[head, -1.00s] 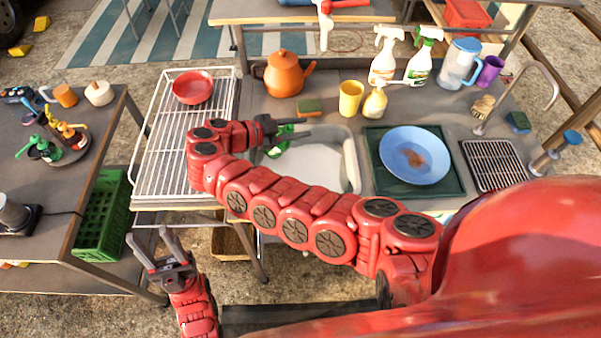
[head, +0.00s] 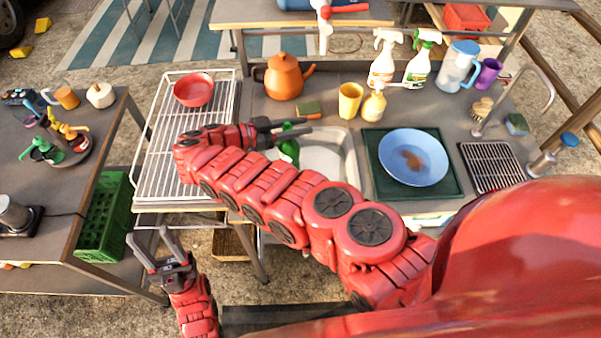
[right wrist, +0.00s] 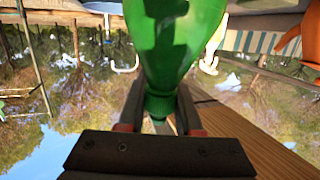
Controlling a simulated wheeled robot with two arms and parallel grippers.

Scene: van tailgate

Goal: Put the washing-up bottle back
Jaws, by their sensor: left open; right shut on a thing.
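The washing-up bottle is green (head: 289,147) and shows at the left end of the sink basin (head: 325,165). My right gripper (head: 297,126) is shut on its narrow top end. In the right wrist view the bottle (right wrist: 172,40) stands between the fingers, its narrow ribbed end at the jaws and its body spreading away from them. In the head view it hangs roughly upright below the fingers; my arm hides part of it, and I cannot tell whether its base touches the basin. My left gripper (head: 150,240) is open and empty, low in front of the counter.
A wire rack with a red bowl (head: 193,90) is left of the sink. Behind the sink stand an orange teapot (head: 284,76), a sponge (head: 309,109), a yellow cup (head: 350,100) and spray bottles (head: 385,58). A blue plate (head: 413,157) lies on a green tray to the right.

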